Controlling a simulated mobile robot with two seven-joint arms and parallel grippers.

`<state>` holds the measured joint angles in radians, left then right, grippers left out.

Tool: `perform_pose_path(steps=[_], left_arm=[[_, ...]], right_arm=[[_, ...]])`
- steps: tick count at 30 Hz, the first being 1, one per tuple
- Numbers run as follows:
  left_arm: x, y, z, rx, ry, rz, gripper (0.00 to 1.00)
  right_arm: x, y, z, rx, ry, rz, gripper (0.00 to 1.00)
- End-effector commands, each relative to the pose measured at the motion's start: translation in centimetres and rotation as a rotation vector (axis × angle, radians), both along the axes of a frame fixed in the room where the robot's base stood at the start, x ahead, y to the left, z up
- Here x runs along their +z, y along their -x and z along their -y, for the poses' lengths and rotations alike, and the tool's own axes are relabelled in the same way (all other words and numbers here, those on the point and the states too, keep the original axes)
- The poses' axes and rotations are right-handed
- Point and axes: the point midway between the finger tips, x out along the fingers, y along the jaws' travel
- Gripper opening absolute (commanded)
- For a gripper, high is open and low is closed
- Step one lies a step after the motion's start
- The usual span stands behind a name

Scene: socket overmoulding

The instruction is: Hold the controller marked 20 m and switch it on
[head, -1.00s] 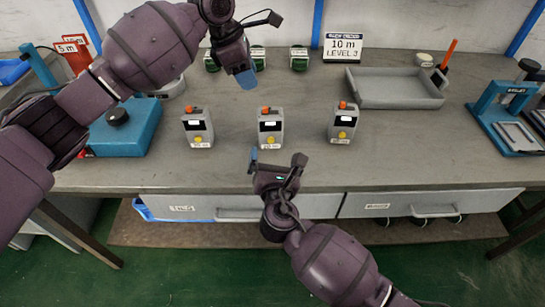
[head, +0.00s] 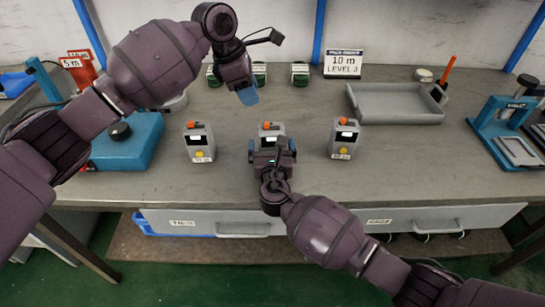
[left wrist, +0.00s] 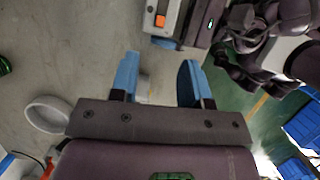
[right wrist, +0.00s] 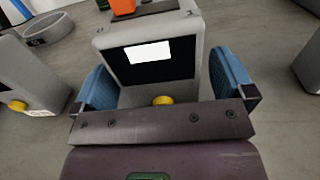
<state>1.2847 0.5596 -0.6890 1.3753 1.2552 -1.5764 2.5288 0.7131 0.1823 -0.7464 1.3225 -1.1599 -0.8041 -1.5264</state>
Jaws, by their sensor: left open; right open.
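Three grey controllers with orange tops, small screens and yellow buttons stand upright on the bench: left (head: 200,141), middle (head: 271,129) and right (head: 343,137). Their labels are too small or hidden to read, so I cannot tell which is marked 20 m. My right gripper (head: 272,148) is open at the middle controller; in the right wrist view its blue fingers (right wrist: 163,85) stand either side of that controller (right wrist: 152,62), with visible gaps. The yellow button shows just above the gripper body. My left gripper (head: 247,95) is open and empty, above and behind the middle controller.
Several green-and-white items (head: 259,73) stand there too. A grey tray (head: 398,117) lies back right, a blue press (head: 505,130) at far right, and a blue box (head: 128,143) at left.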

Motion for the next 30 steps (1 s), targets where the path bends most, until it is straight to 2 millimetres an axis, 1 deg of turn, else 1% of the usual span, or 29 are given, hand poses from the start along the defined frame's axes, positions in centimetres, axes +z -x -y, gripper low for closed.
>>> perform_pose_path(steps=[3, 6, 15, 16, 26, 27, 29, 30], left_arm=[[0.0, 0.0, 0.0, 0.000, 0.000, 0.000, 0.43], [0.0, 0.0, 0.0, 0.000, 0.000, 0.000, 0.43], [0.0, 0.0, 0.0, 0.000, 0.000, 0.000, 0.43], [0.0, 0.0, 0.0, 0.000, 0.000, 0.000, 0.43], [0.0, 0.0, 0.0, 0.000, 0.000, 0.000, 0.43], [0.0, 0.0, 0.0, 0.000, 0.000, 0.000, 0.40], [-0.2, 0.1, -0.1, 0.001, -0.001, -0.004, 0.30], [-0.5, 0.1, -0.2, 0.003, 0.000, -0.010, 0.24]], right_arm=[[0.0, -1.0, -0.1, -0.001, 0.001, 0.000, 1.00], [0.0, -1.3, -0.1, -0.001, -0.001, 0.000, 1.00], [0.0, -1.5, -0.1, -0.001, -0.001, -0.001, 1.00], [0.0, -1.5, -0.1, -0.001, -0.001, -0.001, 0.98], [0.0, -1.5, -0.1, -0.001, -0.001, -0.001, 0.48], [0.0, -1.5, 0.0, -0.001, -0.001, -0.001, 0.45], [0.0, -1.5, -0.1, -0.001, -0.001, -0.001, 0.45], [0.0, -1.5, 0.0, -0.001, -0.001, -0.001, 0.45]])
